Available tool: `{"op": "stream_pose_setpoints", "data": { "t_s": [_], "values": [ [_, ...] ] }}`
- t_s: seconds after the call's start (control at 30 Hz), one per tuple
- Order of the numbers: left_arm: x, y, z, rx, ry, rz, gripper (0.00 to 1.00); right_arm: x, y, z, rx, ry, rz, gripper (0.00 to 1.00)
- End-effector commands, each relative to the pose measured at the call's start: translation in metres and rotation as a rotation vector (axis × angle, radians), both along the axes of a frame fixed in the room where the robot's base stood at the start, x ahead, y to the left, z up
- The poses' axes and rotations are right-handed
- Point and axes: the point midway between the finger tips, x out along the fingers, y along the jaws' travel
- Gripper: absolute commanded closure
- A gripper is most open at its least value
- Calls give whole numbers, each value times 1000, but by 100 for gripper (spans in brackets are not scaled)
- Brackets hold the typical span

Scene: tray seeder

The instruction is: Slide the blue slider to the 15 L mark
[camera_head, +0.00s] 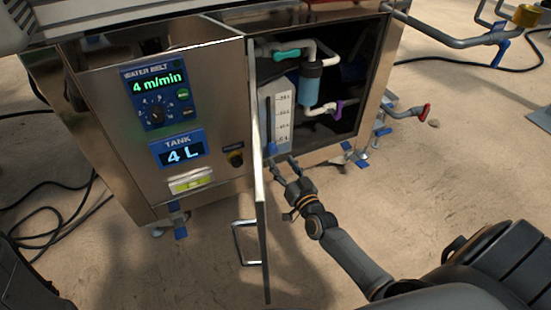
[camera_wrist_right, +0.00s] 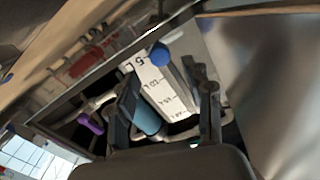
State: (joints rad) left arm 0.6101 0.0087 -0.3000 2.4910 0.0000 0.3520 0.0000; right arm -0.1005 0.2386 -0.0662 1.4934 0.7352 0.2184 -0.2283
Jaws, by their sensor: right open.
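The blue slider (camera_head: 271,148) is a small blue knob low beside the white scale (camera_head: 283,112) inside the open cabinet. In the right wrist view the slider (camera_wrist_right: 159,54) is a round blue knob close to the 5 L mark of the scale (camera_wrist_right: 155,83). My right gripper (camera_head: 282,160) is at the cabinet opening, just below the slider. Its fingers are apart and nothing is between them. In the right wrist view the slider shows beyond the open fingertips (camera_wrist_right: 165,78). The tank display (camera_head: 178,153) reads 4 L. My left gripper is out of view.
The open cabinet door (camera_head: 259,190) stands edge-on just left of my right gripper, with a handle (camera_head: 240,245). Right of the scale are a blue filter (camera_head: 311,84), white pipes and a purple valve handle (camera_head: 339,108). The floor in front has cables at the left.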

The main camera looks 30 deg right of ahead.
Motion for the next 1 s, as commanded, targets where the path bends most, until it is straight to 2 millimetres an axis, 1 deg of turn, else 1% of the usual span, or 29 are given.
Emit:
{"op": "stream_pose_setpoints", "data": {
  "t_s": [0.03,0.13,0.3,0.43,0.7,0.77,0.8,0.87,0.9,0.93,0.97,1.0],
  "values": [
    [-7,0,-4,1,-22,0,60,12,-1,-4,2,-4,-1,49],
    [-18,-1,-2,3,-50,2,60,29,-1,-3,0,-3,0,49],
    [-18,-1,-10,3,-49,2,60,48,-3,-2,1,-1,-1,49],
    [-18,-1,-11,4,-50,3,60,54,-3,-1,0,1,0,49],
    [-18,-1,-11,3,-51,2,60,55,-3,0,0,1,0,49],
    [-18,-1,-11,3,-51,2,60,55,-3,0,0,1,0,61],
    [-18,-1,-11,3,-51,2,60,55,-3,0,0,1,0,69],
    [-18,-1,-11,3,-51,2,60,55,-3,0,0,1,0,82],
    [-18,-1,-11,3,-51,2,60,55,-3,0,0,1,0,90],
    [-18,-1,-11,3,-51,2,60,55,-3,0,0,1,0,96],
    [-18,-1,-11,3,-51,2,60,55,-3,0,0,1,0,100],
    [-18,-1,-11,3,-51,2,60,55,-3,0,0,1,0,100]
  ]
}}
